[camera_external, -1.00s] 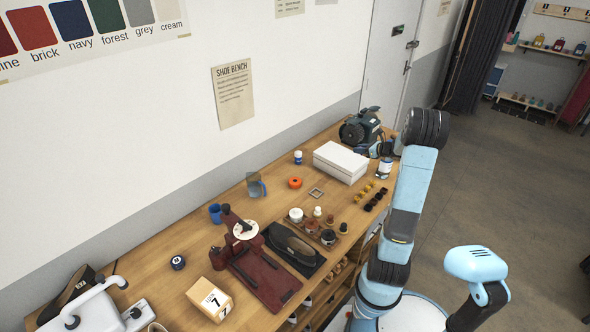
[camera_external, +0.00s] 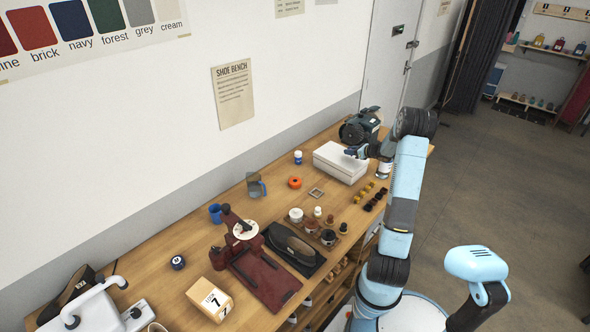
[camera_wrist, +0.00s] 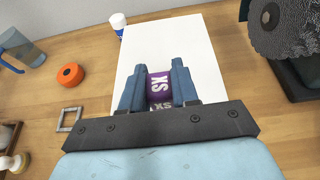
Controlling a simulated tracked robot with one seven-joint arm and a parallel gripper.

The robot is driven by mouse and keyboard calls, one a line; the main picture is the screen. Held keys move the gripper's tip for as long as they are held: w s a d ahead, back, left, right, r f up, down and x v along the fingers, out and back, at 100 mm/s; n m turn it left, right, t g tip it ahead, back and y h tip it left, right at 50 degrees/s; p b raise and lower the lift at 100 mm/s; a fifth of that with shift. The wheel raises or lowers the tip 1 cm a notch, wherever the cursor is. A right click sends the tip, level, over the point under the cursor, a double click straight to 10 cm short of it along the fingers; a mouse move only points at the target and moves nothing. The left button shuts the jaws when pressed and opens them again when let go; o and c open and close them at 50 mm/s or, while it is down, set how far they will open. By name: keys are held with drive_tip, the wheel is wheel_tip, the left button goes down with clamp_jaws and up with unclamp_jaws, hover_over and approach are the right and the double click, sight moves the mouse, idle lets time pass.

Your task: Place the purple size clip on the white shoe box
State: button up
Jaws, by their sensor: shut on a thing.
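The white shoe box (camera_external: 341,162) stands towards the back of the bench; its flat white top (camera_wrist: 195,55) shows in the wrist view. My gripper (camera_external: 352,152) is over the box top. In the wrist view my gripper (camera_wrist: 158,85) has its blue fingers shut on the purple size clip (camera_wrist: 159,90), marked XS in white. The clip appears over the near part of the box top. I cannot tell whether it touches the lid. The clip is too small to make out in the external view.
A dark machine with a rough round wheel (camera_wrist: 285,28) is close at the right of the box.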

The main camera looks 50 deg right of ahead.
sight(356, 158)
drive_tip(key=shift+f, duration=1.55)
drive_tip(key=shift+f, duration=0.1)
drive_tip(key=o, duration=1)
